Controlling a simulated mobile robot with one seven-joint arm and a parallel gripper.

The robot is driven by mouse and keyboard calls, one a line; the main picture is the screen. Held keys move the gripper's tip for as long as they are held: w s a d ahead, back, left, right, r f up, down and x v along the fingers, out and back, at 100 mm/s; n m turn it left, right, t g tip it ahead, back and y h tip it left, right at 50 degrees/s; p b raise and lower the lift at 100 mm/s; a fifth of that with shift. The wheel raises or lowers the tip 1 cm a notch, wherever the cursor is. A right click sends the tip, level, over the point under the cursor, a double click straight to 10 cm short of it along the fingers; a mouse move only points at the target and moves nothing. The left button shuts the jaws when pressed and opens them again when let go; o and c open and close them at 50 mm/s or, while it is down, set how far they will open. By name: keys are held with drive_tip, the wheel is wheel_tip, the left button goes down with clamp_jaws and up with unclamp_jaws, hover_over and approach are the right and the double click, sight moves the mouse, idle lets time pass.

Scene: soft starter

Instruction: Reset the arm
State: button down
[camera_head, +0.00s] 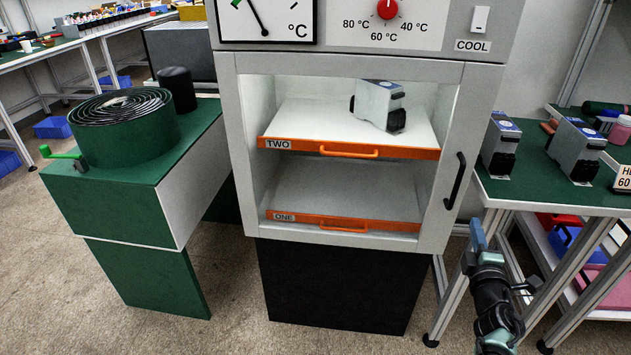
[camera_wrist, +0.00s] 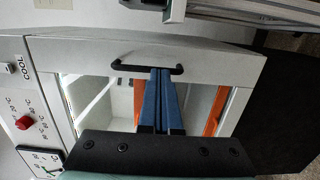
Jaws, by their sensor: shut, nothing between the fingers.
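My gripper (camera_head: 478,235) is in front of the cabinet's lower right, empty, with its blue fingers together. In the wrist view the shut fingers (camera_wrist: 162,72) point toward the black door handle (camera_wrist: 147,67) and overlap it in the picture; I cannot tell whether they touch. The handle also shows in the head view (camera_head: 455,181), on the right of the white door frame (camera_head: 446,155), which looks shut. Through its window I see shelf TWO (camera_head: 349,150) bearing a grey soft starter (camera_head: 379,103), and shelf ONE (camera_head: 345,222) with nothing visible on it.
A green bench (camera_head: 140,187) with a coil and crank stands left. A table (camera_head: 545,185) at right holds two more soft starters (camera_head: 500,145) (camera_head: 576,150) and a pink bottle (camera_head: 620,130); its legs are close to my arm. Floor between bench and cabinet is clear.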

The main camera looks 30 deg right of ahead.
drive_tip(key=s+d+p, duration=0.1)
drive_tip(key=s+p, duration=0.1)
drive_tip(key=s, duration=0.8)
drive_tip(key=shift+s, duration=0.15)
drive_tip(key=shift+d, duration=0.1)
